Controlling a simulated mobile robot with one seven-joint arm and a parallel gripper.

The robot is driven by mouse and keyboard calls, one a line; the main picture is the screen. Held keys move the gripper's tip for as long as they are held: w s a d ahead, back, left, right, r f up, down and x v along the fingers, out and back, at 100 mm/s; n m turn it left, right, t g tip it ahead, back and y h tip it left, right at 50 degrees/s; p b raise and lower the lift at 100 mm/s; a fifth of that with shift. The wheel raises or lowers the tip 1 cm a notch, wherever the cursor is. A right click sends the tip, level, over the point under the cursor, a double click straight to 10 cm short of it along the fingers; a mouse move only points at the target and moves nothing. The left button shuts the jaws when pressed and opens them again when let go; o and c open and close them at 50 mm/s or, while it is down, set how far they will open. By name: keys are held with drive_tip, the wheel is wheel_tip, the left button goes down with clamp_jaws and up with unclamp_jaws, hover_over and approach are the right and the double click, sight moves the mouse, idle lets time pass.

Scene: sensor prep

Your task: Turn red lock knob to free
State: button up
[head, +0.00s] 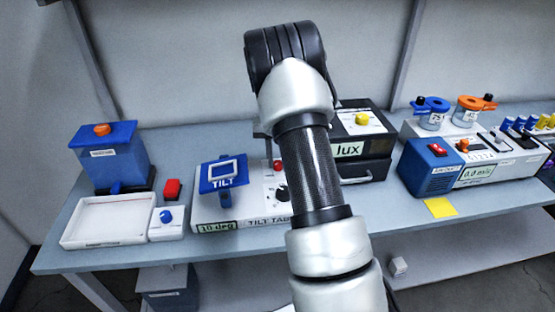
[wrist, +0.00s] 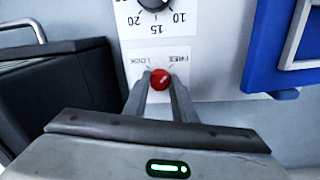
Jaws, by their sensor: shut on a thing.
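The red lock knob (wrist: 159,79) sits on a white panel between labels that read LOCK and FREE, upside down in the wrist view. My gripper (wrist: 160,86) has its two fingers on either side of the knob and is shut on it. In the head view the red knob (head: 278,165) shows at the left edge of my arm, on the tilt table (head: 255,212). My gripper is hidden behind my arm there. Which label the knob points at cannot be told.
The black dial (wrist: 153,3) with numbers is beside the knob. The blue tilt plate (head: 208,185) stands left of it. The black lux box (head: 375,146) stands close on the right. Farther right is a blue and white instrument (head: 430,180). A white tray (head: 105,235) is far left.

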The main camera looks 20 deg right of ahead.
drive_tip(key=o, duration=1)
drive_tip(key=shift+o, duration=0.2)
wheel_tip(320, 180, up, 18)
drive_tip(key=p, duration=0.1)
drive_tip(key=shift+w+a+f, duration=0.15)
drive_tip(key=shift+a+f, duration=0.1)
drive_tip(key=shift+a, duration=0.05)
